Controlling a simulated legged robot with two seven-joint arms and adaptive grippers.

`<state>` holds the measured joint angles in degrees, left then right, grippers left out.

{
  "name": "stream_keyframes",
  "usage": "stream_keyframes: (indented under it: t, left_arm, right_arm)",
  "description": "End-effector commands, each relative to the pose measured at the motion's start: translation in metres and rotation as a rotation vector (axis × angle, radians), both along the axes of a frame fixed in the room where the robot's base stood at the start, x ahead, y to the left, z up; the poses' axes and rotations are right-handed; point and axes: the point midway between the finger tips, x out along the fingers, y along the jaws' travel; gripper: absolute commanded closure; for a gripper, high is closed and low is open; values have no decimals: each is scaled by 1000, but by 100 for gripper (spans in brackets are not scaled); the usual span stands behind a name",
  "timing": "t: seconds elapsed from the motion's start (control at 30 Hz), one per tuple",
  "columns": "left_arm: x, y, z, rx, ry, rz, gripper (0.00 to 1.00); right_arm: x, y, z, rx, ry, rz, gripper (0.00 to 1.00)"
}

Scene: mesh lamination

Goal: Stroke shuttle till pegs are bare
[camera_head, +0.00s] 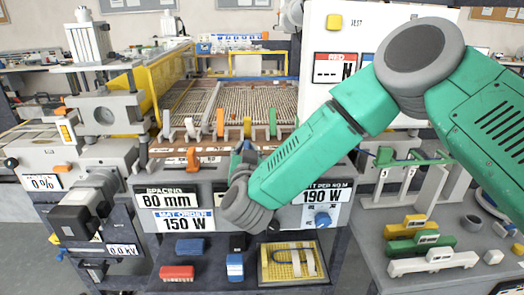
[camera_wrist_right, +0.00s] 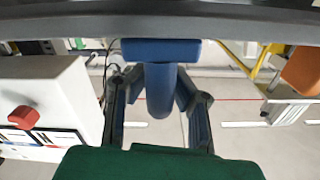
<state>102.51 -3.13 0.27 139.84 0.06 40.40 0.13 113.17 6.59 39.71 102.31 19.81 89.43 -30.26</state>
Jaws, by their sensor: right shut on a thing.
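My right gripper (camera_head: 243,160) reaches down to the front of the machine; the green arm covers much of it. In the right wrist view the gripper (camera_wrist_right: 160,105) has its two fingers on either side of a blue handle (camera_wrist_right: 162,90) with a flat blue top, and is shut on it. I cannot tell whether this handle belongs to the shuttle. An orange handle (camera_head: 192,158) stands left of the gripper on the machine's front. White, orange, yellow and green upright pieces line the front of the mesh bed (camera_head: 245,100). I cannot tell which parts are pegs. My left gripper is not in view.
A white cabinet (camera_head: 317,40) stands behind my right arm. Yellow, green (camera_head: 415,243) and white bars lie on the right table.

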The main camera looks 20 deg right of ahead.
Motion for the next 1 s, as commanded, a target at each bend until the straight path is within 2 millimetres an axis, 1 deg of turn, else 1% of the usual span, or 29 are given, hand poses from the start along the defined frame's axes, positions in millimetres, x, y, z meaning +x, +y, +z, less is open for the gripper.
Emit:
stream_keyframes:
  t: [0.03,0.1,0.3,0.47,0.5,0.53,0.57,0.87,0.93,1.0]
  left_arm:
    - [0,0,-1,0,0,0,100]
    - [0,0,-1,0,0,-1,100]
    - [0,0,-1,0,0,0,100]
    - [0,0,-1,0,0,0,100]
    - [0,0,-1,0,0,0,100]
    - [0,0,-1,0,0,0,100]
    - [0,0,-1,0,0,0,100]
    - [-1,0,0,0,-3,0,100]
    - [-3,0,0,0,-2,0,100]
    - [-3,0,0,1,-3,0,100]
  right_arm:
    - [-2,9,-7,-1,16,11,100]
    - [-1,13,-7,-3,17,9,100]
    - [0,20,-7,-7,17,10,100]
    - [0,20,-7,-7,18,13,100]
    - [0,20,-7,-6,17,14,77]
    - [0,20,-7,-5,16,14,66]
    - [0,19,-6,-5,15,14,64]
    - [2,14,-3,-2,7,5,64]
    - [-2,15,-2,-3,7,6,64]
    - [-10,17,-2,-3,6,7,64]
